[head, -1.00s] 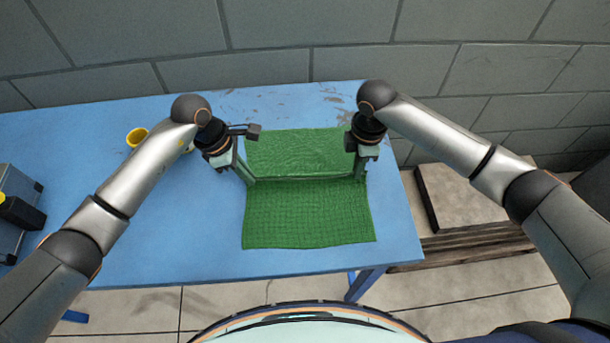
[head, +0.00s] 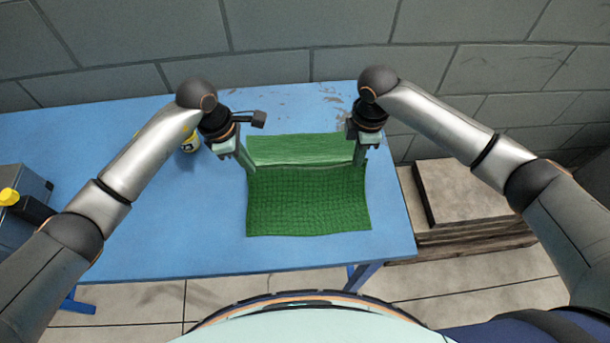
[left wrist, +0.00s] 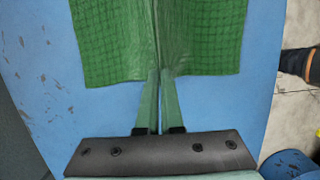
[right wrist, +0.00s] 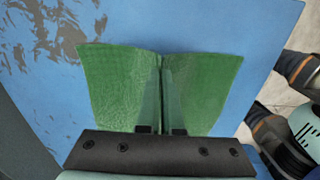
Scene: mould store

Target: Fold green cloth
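The green cloth (head: 308,205) lies on the blue table, with a raised crease running across it between my grippers. The part beyond the crease looks paler and shorter than the near part. My left gripper (head: 250,168) is at the crease's left end; in the left wrist view its fingers (left wrist: 159,85) are close together with cloth pinched between them. My right gripper (head: 359,163) is at the right end; in the right wrist view its fingers (right wrist: 161,75) are close together on the ridge of the cloth (right wrist: 110,85).
A bottle (head: 190,144) with a yellow top stands on the blue table (head: 170,235), left of the cloth beside my left arm. A grey case (head: 35,185) is at the left edge. A block wall rises behind.

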